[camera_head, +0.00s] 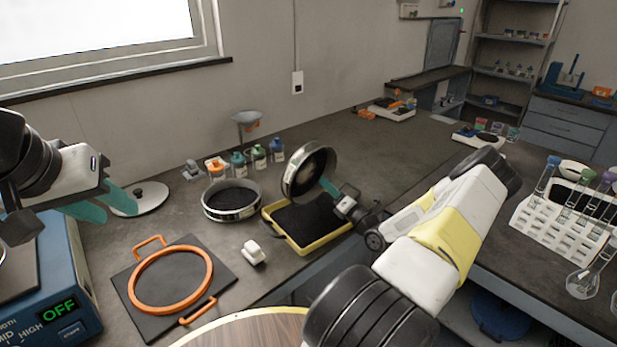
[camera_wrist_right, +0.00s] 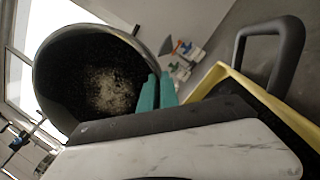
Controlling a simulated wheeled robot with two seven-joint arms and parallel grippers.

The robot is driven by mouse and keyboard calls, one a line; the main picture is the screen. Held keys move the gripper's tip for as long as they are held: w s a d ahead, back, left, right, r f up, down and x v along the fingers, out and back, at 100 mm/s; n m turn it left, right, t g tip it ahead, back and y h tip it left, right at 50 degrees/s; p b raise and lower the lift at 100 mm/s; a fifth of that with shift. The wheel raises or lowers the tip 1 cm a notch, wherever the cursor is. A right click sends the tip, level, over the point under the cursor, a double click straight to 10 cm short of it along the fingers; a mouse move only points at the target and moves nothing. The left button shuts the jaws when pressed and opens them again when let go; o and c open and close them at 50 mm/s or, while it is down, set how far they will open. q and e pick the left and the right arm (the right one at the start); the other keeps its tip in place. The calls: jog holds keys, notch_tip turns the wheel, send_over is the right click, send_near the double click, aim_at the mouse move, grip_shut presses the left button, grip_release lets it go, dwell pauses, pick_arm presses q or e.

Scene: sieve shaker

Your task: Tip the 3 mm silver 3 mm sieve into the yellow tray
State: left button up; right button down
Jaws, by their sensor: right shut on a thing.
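A silver sieve (camera_head: 309,172) is tipped steeply on its side above the yellow tray (camera_head: 322,243). My right gripper (camera_head: 328,188) is shut on the rim of this sieve; its teal fingers (camera_wrist_right: 157,92) show at the rim in the right wrist view. There the sieve's inside (camera_wrist_right: 62,75) is dark with a pale grainy patch in the middle. The tray holds dark granular material. A second silver sieve (camera_head: 231,214) with dark contents stands flat on the bench left of the tray. My left gripper (camera_head: 108,205) has its teal fingers apart, with nothing between them, at the left.
A black plate with an orange ring (camera_head: 133,283) lies at the front. A small white block (camera_head: 253,254) is beside the tray. Bottles (camera_head: 258,158) stand behind the second sieve. A blue shaker (camera_head: 62,290) is at left, a tube rack (camera_head: 560,230) at right. A grey lid (camera_head: 150,192) lies at left.

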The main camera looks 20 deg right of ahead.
dwell(0.5)
jog(key=shift+s+f+t, duration=0.1)
jog(key=shift+s+t, duration=0.25)
jog(key=shift+t, duration=0.25)
dwell(0.5)
jog(key=shift+w+a+r+g, duration=0.15)
jog(key=shift+w+g, duration=0.1)
jog(key=shift+g, duration=0.25)
jog(key=shift+w+a+r+g, duration=0.1)
jog(key=shift+w+g, duration=0.15)
jog(key=shift+g, duration=0.25)
jog(key=shift+w+d+r+g+h, duration=0.1)
jog(key=shift+r+g+h, duration=0.1)
jog(key=shift+g+h, duration=0.5)
